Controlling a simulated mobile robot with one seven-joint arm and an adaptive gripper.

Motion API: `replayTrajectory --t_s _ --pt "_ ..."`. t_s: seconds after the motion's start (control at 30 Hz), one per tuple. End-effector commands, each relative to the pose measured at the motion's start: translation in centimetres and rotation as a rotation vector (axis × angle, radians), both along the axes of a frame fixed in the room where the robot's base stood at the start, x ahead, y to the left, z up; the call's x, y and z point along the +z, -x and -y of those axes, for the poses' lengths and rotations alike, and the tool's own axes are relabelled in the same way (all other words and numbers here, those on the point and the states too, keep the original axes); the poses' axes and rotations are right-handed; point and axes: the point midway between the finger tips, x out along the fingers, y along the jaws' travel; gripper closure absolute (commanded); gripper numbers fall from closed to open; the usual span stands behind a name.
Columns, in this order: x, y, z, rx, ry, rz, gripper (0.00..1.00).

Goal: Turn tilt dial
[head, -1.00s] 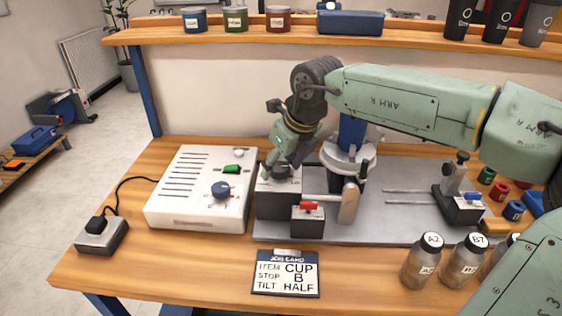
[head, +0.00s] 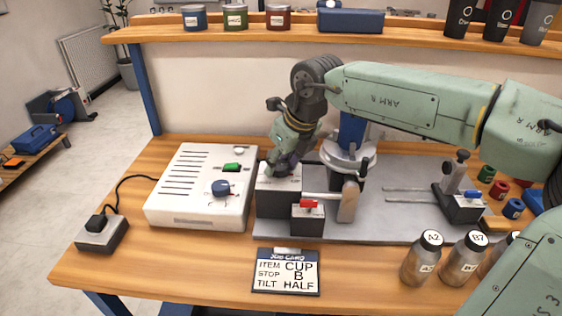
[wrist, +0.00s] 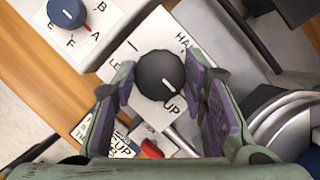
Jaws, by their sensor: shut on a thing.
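The tilt dial (wrist: 158,75) is a round black knob with a white pointer line, on a light plate atop a dark block (head: 280,203). Labels around it are partly covered; "HA" and "UP" can be read. The pointer line slants toward the lower right in the wrist view, on the side of "UP". My gripper (wrist: 163,88) is shut on the dial, its purple pads at either side. In the head view my gripper (head: 284,168) points down over the block and hides the dial. The job card (head: 286,272) reads item CUP, stop B, tilt HALF.
A white control box (head: 200,190) with a blue knob (head: 221,188) and green switch stands left. A silver-grey round fixture (head: 348,160) stands close right. Bottles (head: 422,258) stand front right.

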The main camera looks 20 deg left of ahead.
Motion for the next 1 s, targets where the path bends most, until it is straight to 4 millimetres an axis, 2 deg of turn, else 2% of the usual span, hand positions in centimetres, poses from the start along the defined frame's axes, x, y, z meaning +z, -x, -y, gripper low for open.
replayTrajectory --t_s 0.37,1.0 --pt "0.02 -0.03 -0.01 0.101 -0.002 -0.002 0.89" --pt "0.09 -0.32 -0.04 0.67 -0.004 -0.004 0.89"
